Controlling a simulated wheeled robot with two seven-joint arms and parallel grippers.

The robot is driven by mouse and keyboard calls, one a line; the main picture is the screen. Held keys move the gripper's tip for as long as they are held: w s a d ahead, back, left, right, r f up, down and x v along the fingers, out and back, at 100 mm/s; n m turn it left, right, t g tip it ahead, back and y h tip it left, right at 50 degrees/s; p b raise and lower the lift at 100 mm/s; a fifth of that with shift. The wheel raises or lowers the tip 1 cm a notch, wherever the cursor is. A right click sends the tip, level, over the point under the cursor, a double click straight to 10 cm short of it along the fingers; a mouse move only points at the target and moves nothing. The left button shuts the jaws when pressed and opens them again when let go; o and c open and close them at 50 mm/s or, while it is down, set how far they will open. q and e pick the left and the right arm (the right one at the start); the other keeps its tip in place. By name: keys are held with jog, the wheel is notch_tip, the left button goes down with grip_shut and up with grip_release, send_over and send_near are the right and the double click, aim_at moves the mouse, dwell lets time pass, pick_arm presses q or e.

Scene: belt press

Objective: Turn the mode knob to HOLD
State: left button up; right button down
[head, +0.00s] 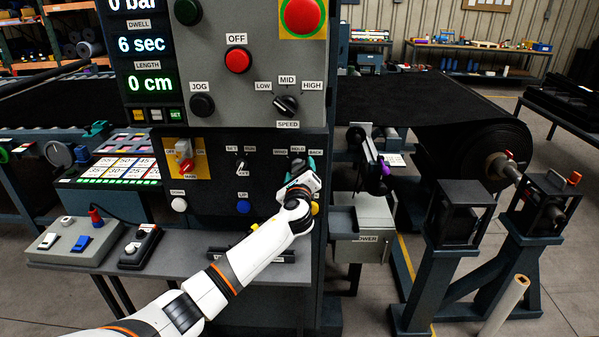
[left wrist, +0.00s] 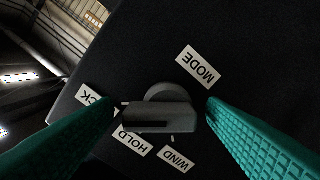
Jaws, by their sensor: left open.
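The mode knob (left wrist: 168,108) is a grey round knob with a raised bar on a black panel, seen close in the left wrist view. The labels MODE (left wrist: 198,68), HOLD (left wrist: 132,141), WIND (left wrist: 175,159) and BACK, partly hidden, surround it. Its bar lies roughly crosswise in that view; I cannot tell for sure which label it points to. My left gripper (head: 300,168) is open, its teal fingers on either side of the knob, with no clear grip on it. In the head view the gripper hides the knob. My right gripper is not in view.
To the right are a grey box (head: 362,222) and a large black roll (head: 490,150).

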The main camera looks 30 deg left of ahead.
pick_arm(q)
jog(key=shift+c, duration=0.3)
jog(key=c, duration=0.9)
jog(key=shift+c, duration=0.2)
